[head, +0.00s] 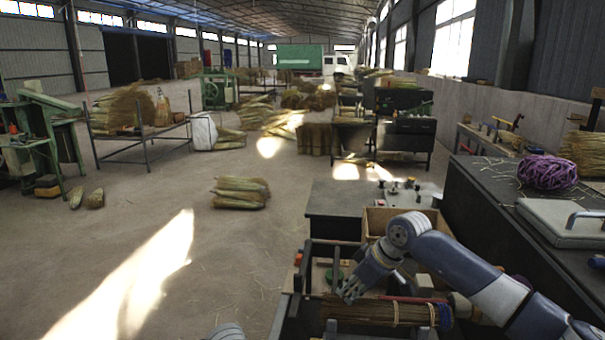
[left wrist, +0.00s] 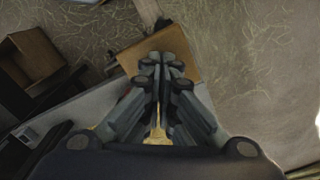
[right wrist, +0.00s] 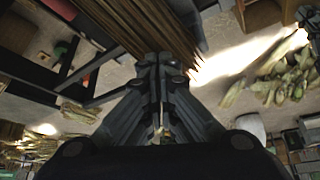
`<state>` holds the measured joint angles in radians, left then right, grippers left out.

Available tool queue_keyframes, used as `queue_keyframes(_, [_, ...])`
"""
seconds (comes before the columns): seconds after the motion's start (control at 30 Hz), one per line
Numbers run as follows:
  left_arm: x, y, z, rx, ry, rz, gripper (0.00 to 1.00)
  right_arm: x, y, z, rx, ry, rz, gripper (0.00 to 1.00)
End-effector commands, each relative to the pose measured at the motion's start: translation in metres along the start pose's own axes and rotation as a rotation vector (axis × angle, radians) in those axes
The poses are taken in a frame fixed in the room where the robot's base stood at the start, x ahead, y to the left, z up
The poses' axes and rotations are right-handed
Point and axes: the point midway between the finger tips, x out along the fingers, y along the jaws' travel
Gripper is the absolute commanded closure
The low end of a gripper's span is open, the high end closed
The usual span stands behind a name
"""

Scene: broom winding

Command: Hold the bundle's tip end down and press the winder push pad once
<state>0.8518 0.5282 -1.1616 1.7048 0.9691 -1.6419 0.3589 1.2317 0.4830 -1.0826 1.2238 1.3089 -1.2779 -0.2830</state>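The straw bundle (head: 372,312) lies across the dark bench at the bottom of the head view, with a blue band near its right end. My right gripper (head: 347,293) is over the bundle's left end; I cannot tell whether it touches. In the right wrist view the bundle (right wrist: 150,25) passes beyond the fingertips of my right gripper (right wrist: 160,62), which are together with nothing visible between them. My left gripper (left wrist: 161,68) has its fingers together and looks empty, in front of a brown board (left wrist: 182,45). I cannot identify the push pad with certainty.
A red bar (head: 405,299) and a green part (head: 331,276) sit around the bundle on the bench. A wooden box (head: 376,222) stands behind it. A dark counter at right carries purple twine (head: 547,172).

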Motion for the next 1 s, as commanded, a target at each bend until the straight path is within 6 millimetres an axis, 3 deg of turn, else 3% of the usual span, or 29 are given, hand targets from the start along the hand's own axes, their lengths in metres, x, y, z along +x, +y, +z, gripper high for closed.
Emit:
queue_keyframes(0.47, [0.001, 0.0, 0.0, 0.0, 0.0, 0.0, 1.0, 0.001, 0.0, 0.001, 0.0, -0.001, -0.001, 1.0])
queue_keyframes(1.0, [0.027, 0.0, 0.001, 0.0, -0.002, 0.001, 1.0, 0.001, 0.0, 0.0, 0.0, -0.001, 0.0, 1.0])
